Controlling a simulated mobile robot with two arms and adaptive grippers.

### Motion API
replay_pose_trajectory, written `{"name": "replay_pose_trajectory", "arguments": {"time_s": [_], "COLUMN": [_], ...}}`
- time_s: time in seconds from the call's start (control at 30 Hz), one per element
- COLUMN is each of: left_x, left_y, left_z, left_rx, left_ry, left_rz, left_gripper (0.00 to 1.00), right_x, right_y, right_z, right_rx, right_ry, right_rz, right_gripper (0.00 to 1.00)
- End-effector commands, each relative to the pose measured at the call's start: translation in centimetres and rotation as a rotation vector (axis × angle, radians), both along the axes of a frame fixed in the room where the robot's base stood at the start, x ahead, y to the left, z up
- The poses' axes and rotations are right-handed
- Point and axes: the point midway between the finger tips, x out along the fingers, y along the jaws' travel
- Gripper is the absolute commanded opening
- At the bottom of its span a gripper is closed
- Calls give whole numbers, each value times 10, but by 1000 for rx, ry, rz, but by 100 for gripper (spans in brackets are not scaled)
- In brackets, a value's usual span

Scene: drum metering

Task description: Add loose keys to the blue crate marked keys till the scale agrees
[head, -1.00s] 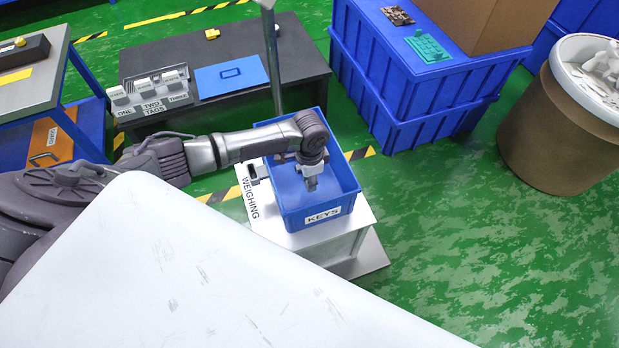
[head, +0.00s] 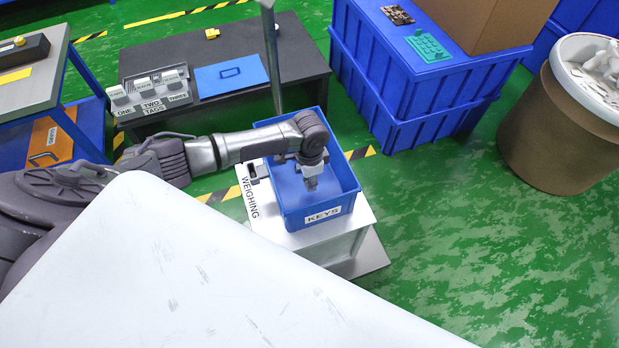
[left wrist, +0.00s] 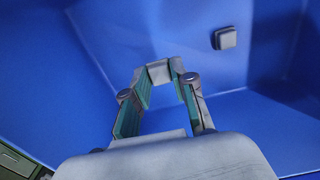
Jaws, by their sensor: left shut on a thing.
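The blue crate marked KEYS (head: 290,214) stands on the white scale top marked WEIGHING (head: 262,222). My left gripper (head: 310,183) reaches down inside the crate. In the left wrist view its green-padded fingers (left wrist: 159,85) are shut on a pale grey key (left wrist: 159,72), above the blue crate floor. One loose grey key (left wrist: 226,38) lies in the crate, apart from the fingers. A scale readout cannot be made out. The brown drum (head: 550,140) at the right holds many loose pale keys (head: 602,72). My right gripper is not in view.
A dark table (head: 225,48) behind the scale bears a tag tray (head: 155,93) and a blue clipboard (head: 231,75). A grey pole (head: 271,60) rises behind the crate. Stacked blue bins (head: 425,95) carry a cardboard box (head: 490,22). Green floor (head: 450,240) is clear at the lower right.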

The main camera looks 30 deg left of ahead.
Motion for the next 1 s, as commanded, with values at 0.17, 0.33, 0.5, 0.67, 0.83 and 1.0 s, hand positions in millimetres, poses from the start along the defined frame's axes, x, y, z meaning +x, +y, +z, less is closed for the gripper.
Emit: {"name": "replay_pose_trajectory", "arguments": {"time_s": [0.17, 0.33, 0.5, 0.67, 0.83, 1.0], "left_x": [0, 0, 0, 0, 0, 0], "left_y": [0, 0, 0, 0, 0, 0], "left_z": [-2, -3, -5, -6, -7, -8], "left_rx": [0, 0, 0, 0, 0, 0], "left_ry": [0, 0, 0, 0, 0, 0], "left_rz": [0, 0, 0, 0, 0, 0], "left_gripper": [13, 13, 13, 13, 13, 13], "right_x": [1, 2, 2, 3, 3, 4], "right_y": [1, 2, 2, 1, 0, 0], "right_z": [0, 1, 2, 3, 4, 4], "right_rx": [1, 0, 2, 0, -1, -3], "right_ry": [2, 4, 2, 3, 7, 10], "right_rz": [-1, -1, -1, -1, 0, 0], "right_gripper": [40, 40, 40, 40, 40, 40]}}
